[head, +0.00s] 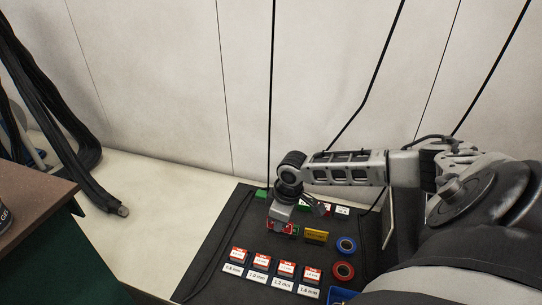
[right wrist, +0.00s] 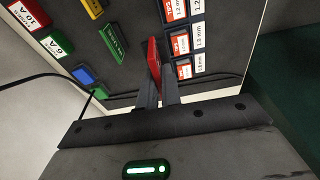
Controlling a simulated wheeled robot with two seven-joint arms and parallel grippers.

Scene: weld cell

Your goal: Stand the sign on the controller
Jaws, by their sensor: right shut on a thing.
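My right gripper (head: 283,229) is over the dark flat top (head: 222,228), which may be the controller's; I cannot tell for sure. It is shut on a thin red plate, probably the sign (head: 290,230). In the right wrist view the red plate (right wrist: 154,56) stands out edge-on between the fingertips of my right gripper (right wrist: 158,85). Its face is turned away, so any lettering is hidden. I cannot tell whether its lower edge touches the dark top. My left gripper is not in view.
Red-and-white labelled packs (head: 261,260) stand in a row at the front, with size labels before them. A yellow block (head: 316,235), a blue ring (head: 346,245) and a red ring (head: 343,271) lie to the right. The left strip is clear.

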